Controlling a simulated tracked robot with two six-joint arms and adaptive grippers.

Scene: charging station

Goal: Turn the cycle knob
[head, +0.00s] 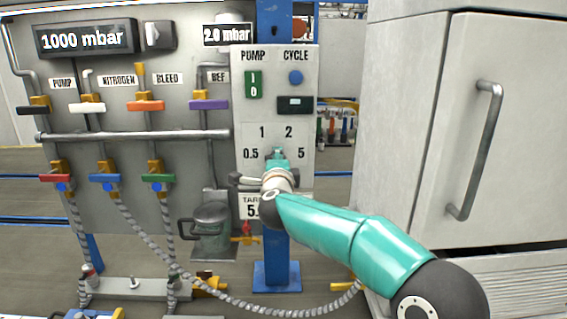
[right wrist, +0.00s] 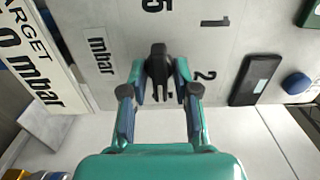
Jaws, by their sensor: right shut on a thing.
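My right gripper (head: 277,157) reaches the lower part of the grey control panel (head: 244,125), at the dial marked 0.5, 1, 2 and 5. In the right wrist view my right gripper (right wrist: 160,80) has one finger on each side of a black knob (right wrist: 158,62) and is shut on it. The gripper hides this knob in the head view. The label CYCLE stands above a round blue button (head: 295,77), which also shows in the right wrist view (right wrist: 296,83). My left gripper is not in view.
A dark rectangular part (head: 295,105) sits below the blue button, and a green switch (head: 254,84) under PUMP. Left are coloured valves, such as the purple handle (head: 209,104), and a braided hose (head: 150,243). A large grey cabinet (head: 408,120) with a handle (head: 477,150) stands close at right.

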